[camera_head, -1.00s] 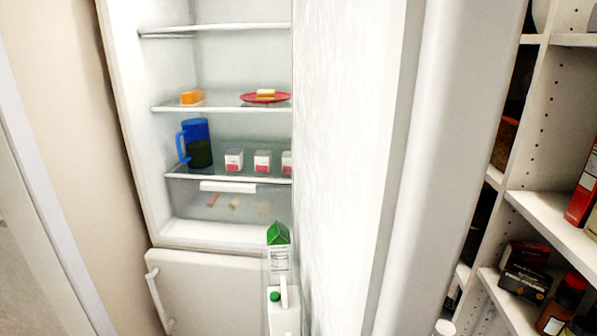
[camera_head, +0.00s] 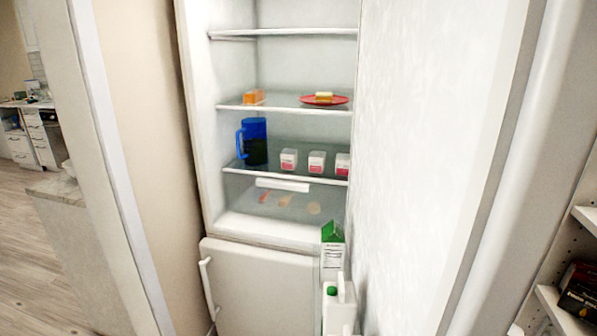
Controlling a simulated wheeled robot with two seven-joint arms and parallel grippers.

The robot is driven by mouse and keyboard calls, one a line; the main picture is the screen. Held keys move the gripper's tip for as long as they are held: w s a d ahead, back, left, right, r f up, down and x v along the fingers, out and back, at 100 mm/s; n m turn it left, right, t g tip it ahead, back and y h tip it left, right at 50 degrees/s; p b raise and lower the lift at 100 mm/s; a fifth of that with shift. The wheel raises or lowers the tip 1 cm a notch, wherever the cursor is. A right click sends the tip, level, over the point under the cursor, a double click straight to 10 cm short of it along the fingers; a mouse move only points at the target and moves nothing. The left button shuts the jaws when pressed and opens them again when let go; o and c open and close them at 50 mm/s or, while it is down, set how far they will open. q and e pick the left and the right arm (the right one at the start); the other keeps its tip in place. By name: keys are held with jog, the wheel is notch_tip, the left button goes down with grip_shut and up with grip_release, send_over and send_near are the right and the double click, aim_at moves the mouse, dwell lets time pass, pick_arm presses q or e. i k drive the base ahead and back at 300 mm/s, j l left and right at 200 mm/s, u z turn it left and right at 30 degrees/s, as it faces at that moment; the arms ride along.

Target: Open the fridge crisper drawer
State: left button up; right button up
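The fridge stands open in the middle of the head view. Its crisper drawer (camera_head: 284,200) is the clear bin under the lowest glass shelf, with a white handle (camera_head: 282,184) along its top front. The drawer looks shut, and a few blurred food pieces (camera_head: 285,201) show through it. The open fridge door (camera_head: 430,150) fills the view to the right of the shelves. Neither of my grippers shows in the view.
A green-topped carton (camera_head: 332,250) and a white jug (camera_head: 338,305) stand in the door rack, low at the drawer's right. A blue pitcher (camera_head: 255,140) and several small cups stand on the shelf above. The lower door (camera_head: 260,285) is shut. A wall (camera_head: 135,120) borders the left.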

aim_at(294, 185)
jog(key=i+j+u, duration=0.3)
jog(key=i+j, duration=0.45)
jog(key=i, duration=0.1)
